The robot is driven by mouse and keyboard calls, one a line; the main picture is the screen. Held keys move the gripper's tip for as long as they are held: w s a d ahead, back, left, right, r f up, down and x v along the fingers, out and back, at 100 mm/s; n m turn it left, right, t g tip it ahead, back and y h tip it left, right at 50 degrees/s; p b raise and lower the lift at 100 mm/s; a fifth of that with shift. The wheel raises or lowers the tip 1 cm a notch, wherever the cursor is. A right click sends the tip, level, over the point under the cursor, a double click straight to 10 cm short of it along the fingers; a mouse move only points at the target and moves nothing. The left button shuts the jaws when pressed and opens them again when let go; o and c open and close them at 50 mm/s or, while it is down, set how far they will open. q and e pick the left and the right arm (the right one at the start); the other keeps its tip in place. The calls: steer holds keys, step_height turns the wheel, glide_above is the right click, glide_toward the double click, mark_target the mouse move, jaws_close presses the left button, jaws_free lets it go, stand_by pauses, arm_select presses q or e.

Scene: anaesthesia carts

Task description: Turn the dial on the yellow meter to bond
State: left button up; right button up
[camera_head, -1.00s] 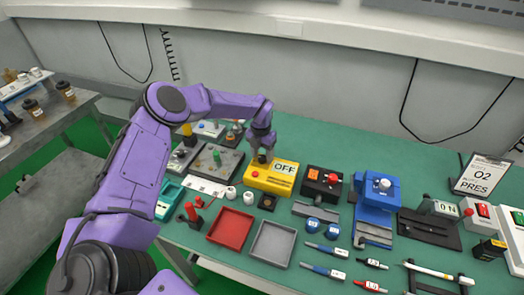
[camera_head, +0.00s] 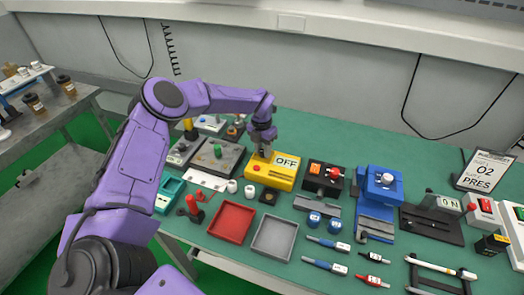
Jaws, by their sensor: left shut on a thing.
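The yellow meter (camera_head: 282,179) stands on the green bench, with a display that reads OFF (camera_head: 287,162) on its top right. A small red button shows on its front left. My left gripper (camera_head: 263,154) reaches down from above onto the left part of the meter's top and is shut on the dial there. The dial is mostly hidden by the fingers, so its pointer cannot be read. My right gripper is not in view.
A red tray (camera_head: 214,232) and a grey tray (camera_head: 260,246) lie in front of the meter. A black box with a red knob (camera_head: 333,172) stands to its right, then a blue device (camera_head: 378,195). A grey board with a green knob (camera_head: 217,151) is to its left.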

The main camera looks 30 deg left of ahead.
arm_select(q)
steer(key=shift+w+f+m+b, duration=0.15)
steer(key=shift+f+m+b, duration=0.05)
steer(key=shift+m+b, duration=0.6)
steer(key=m+b, duration=0.1)
steer(key=m, duration=0.1)
steer(key=shift+r+m+b, duration=0.1)
steer(key=shift+m+b, duration=0.25)
steer(key=shift+m, duration=0.05)
steer(key=m, duration=0.2)
steer(key=shift+m+b, duration=0.3)
steer(key=shift+b, duration=0.1)
steer(key=shift+d+m, duration=0.1)
steer(key=shift+m, duration=1.8)
